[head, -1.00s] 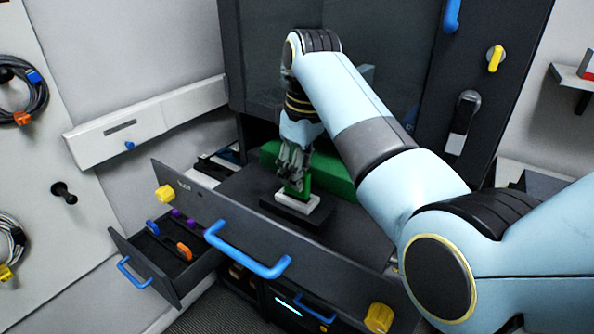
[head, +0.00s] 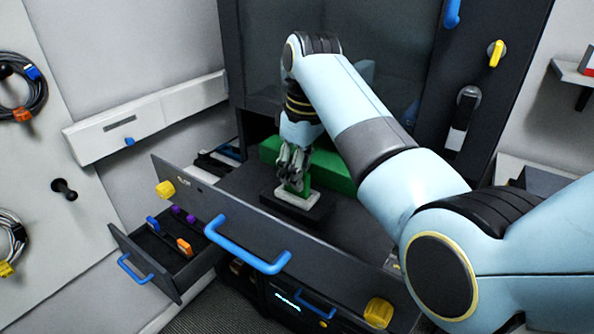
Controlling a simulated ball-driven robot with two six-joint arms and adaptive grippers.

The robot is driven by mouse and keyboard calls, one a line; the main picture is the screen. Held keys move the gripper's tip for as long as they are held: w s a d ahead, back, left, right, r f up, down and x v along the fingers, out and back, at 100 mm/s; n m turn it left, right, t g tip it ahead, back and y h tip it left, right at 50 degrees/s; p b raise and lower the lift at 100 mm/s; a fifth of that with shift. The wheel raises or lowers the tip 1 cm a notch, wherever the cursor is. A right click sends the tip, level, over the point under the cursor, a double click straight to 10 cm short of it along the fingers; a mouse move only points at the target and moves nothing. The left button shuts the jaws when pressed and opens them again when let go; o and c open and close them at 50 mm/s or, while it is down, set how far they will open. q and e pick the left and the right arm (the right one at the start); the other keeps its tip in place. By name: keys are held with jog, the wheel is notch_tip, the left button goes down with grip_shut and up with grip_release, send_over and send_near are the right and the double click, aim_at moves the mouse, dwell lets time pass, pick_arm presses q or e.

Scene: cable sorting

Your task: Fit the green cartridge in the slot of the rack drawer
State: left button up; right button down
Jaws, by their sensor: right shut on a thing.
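The rack drawer (head: 223,210) is pulled out, with a blue bar handle on its front. Inside it stands a low black block with a pale grey top piece (head: 300,201). My right gripper (head: 294,180) points down over this block and is shut on the green cartridge (head: 297,190). Only a small part of the cartridge shows between and below the fingers. Its lower end is at the pale top piece; I cannot tell how deep it sits in the slot. My left gripper is out of view.
A larger green block (head: 334,178) lies behind the gripper in the drawer. Yellow knobs (head: 378,312) sit on the drawer front. A small open drawer (head: 147,262) with purple, blue and orange pieces is at lower left. Cables hang on the left wall panel.

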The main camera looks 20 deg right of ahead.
jog(key=shift+f, duration=0.4)
dwell(0.4)
jog(key=c, duration=0.7)
grip_release()
jog(key=shift+o, duration=0.2)
jog(key=shift+r, duration=0.1)
jog(key=shift+r, duration=3.45)
